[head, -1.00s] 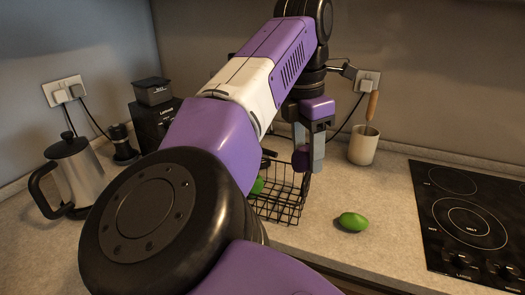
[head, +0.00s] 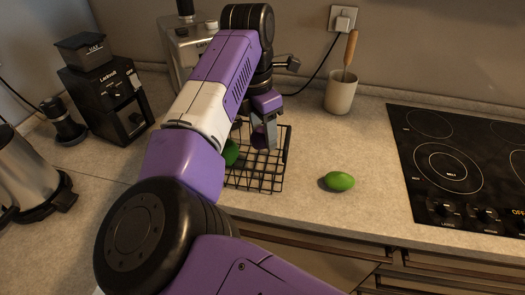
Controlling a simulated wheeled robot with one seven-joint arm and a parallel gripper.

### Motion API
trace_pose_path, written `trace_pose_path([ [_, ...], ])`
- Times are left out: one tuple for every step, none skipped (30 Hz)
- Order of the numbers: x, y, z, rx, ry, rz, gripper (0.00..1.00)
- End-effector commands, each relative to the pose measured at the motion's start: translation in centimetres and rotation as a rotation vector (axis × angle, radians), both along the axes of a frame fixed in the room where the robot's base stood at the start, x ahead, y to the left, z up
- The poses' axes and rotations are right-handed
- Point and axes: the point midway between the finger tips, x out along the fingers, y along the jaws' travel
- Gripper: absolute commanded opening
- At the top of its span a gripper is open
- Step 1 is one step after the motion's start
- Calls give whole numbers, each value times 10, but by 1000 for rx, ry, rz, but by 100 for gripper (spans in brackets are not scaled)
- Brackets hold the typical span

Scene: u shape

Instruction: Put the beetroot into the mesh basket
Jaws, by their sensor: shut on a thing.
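The black mesh basket (head: 262,185) stands on the counter, partly hidden behind my arm. My gripper (head: 264,137) is over the basket's back part, its fingers pointing down. It is shut on the dark purple beetroot (head: 259,139), which is mostly hidden by the fingers. I cannot tell how far the beetroot is above the basket floor. A green item (head: 231,152) shows inside the basket at its left, partly covered by my arm.
A green fruit (head: 339,181) lies on the counter right of the basket. A cup with a wooden-handled tool (head: 340,95) stands behind. A black cooktop (head: 450,165) is at right. A grinder (head: 105,100) and kettle (head: 30,175) are at left.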

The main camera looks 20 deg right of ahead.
Motion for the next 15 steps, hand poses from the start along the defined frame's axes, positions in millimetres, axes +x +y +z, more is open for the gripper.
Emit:
trace_pose_path([
  [-1, 0, -10, -1, 3, 2, 5],
  [-1, 0, -15, -2, 3, 1, 5],
  [0, 0, -21, -1, 1, 0, 5],
  [0, 0, -25, -1, 1, 0, 5],
  [0, 0, -28, -1, 1, 0, 5],
  [0, 0, -31, -1, 1, 0, 5],
  [0, 0, -33, 0, 0, 0, 5],
  [0, 0, -34, 1, -1, 0, 5],
  [0, 1, -36, 1, -1, 0, 5],
  [0, 1, -38, 1, -1, 0, 5],
  [0, 0, -40, 1, 0, 1, 5],
  [0, 0, -43, 0, 1, 1, 5],
  [-1, 0, -47, -1, 2, 1, 5],
  [-1, 0, -51, -1, 2, 1, 5],
  [0, 0, -57, -1, 1, 1, 5],
])
